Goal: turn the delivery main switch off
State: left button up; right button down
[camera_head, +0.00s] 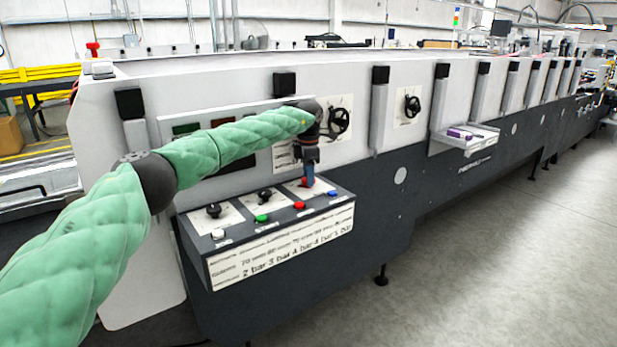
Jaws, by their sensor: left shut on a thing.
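A control box (271,275) sticks out from the front of the long machine, with dark knobs, coloured buttons and handwritten labels. My left gripper (307,183) points down at the rightmost plate (321,186) on the box top. It is shut on a switch there, which I take to be the delivery main switch. The fingers hide most of the switch, so its angle cannot be told. Two black knobs, a left one (213,210) and a middle one (265,195), sit on plates to the left. My right gripper is not in view.
Along the box front are a white button (218,234), a green one (262,218), a red one (299,205) and a blue one (332,193). The floor (480,260) at right is clear.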

pick_arm(q)
jog(key=shift+f, duration=0.15)
dwell(0.4)
jog(key=o, duration=1)
jog(key=shift+c, duration=0.2)
jog(key=shift+r, duration=0.2)
